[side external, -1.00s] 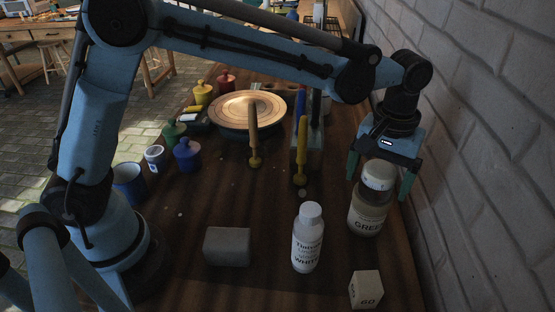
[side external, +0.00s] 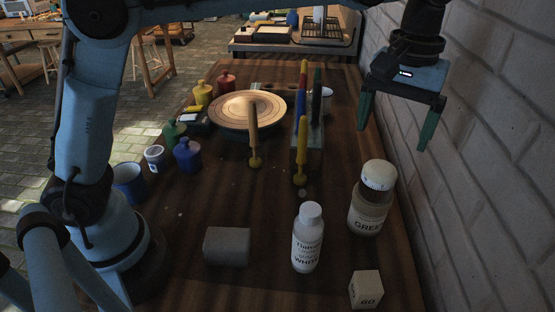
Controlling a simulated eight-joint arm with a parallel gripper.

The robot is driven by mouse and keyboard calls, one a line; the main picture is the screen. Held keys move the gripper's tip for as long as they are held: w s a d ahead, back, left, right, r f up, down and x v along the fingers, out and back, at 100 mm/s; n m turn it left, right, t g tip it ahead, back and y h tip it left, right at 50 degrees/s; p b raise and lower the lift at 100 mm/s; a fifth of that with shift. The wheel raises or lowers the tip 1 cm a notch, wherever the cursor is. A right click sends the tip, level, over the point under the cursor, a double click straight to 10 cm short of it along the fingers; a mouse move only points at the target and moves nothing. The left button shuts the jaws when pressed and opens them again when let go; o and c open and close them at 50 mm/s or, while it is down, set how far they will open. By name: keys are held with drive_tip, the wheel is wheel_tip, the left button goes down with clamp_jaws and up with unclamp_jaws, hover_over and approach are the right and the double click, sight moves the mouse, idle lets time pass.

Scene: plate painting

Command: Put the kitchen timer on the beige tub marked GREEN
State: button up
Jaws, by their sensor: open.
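The beige tub (side external: 367,212) stands upright at the right of the table, its label reading "GREE" with the end turned out of sight. A round white piece with small marks, which looks like the kitchen timer (side external: 379,174), sits on top of it and is roughly level. My gripper (side external: 393,136) is open and empty, above and behind the tub. Its green fingers are apart and clear of the timer.
A white bottle (side external: 308,240) stands left of the tub. A pale cube (side external: 366,290) with dark marks and a grey block (side external: 227,246) lie near the front. A brush rack (side external: 308,160) and round plate (side external: 248,110) stand farther back. A brick wall (side external: 480,150) borders the right.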

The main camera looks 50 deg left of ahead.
drive_tip(key=s+a+m+t, duration=0.2)
drive_tip(key=s+a+t, duration=0.25)
drive_tip(key=a, duration=0.75)
drive_tip(key=s+a+f+m+t, duration=0.1)
drive_tip(key=s+a+f+t, duration=0.1)
drive_tip(key=s+a+f, duration=0.6)
drive_tip(key=shift+s+m+t, duration=0.25)
drive_tip(key=shift+m+t, duration=0.05)
drive_tip(key=shift+t, duration=0.05)
